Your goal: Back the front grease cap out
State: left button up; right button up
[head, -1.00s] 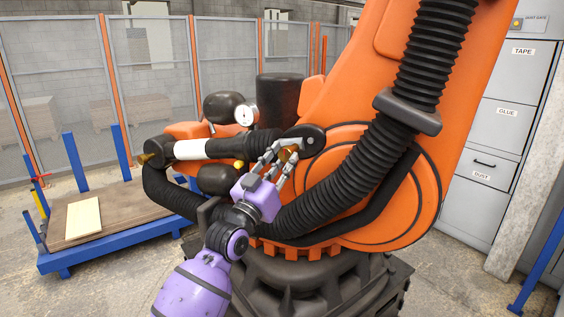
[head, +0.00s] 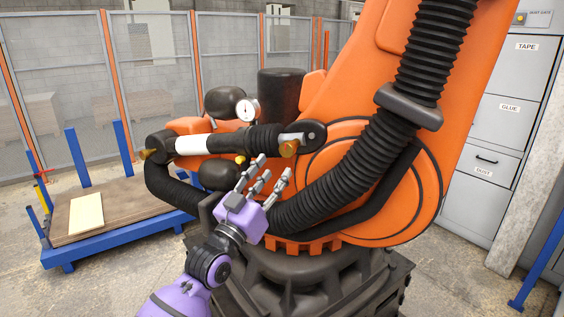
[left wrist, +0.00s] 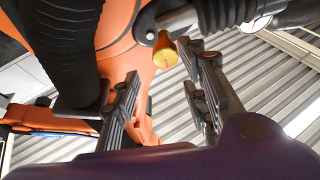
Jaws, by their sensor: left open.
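A brass grease cap (head: 288,148) sits at the right end of the black-and-white cylinder, by the orange robot arm's joint. It also shows in the left wrist view (left wrist: 166,50), just beyond the fingertips. A second brass cap (head: 148,155) is at the cylinder's left end. My left gripper (head: 268,172) is open and empty, below and a little left of the right-hand cap, clear of it. In the left wrist view its fingers (left wrist: 160,78) stand apart with nothing between them. My right gripper is not in view.
The big orange robot (head: 375,185) with its ribbed black hose (head: 335,185) fills the middle and right. A dial gauge (head: 247,109) stands above the cylinder (head: 192,146). A blue-framed pallet (head: 120,238) is at the left, grey cabinets (head: 487,163) at the right.

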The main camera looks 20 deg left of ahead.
pick_arm(q)
jog(key=v, duration=0.5)
dwell(0.3)
jog(key=s+f+g+y, duration=0.2)
jog(key=s+f+g, duration=0.1)
jog(key=f, duration=1)
jog(key=s+f+g+y, duration=0.1)
jog(key=s+f+g, duration=0.25)
jog(key=f, duration=1.05)
jog(key=s+d+f+n+g+y, duration=0.1)
jog(key=s+f+g, duration=0.2)
jog(key=s+f, duration=0.8)
jog(key=s+d+f+n+g+y, duration=0.1)
jog(key=s+d+f+g, duration=0.1)
jog(key=s+f, duration=0.8)
jog(key=s+g, duration=0.1)
jog(key=s, duration=0.4)
jog(key=shift+f, duration=0.35)
jog(key=shift+c, duration=1.1)
jog(key=shift+w+d, duration=0.1)
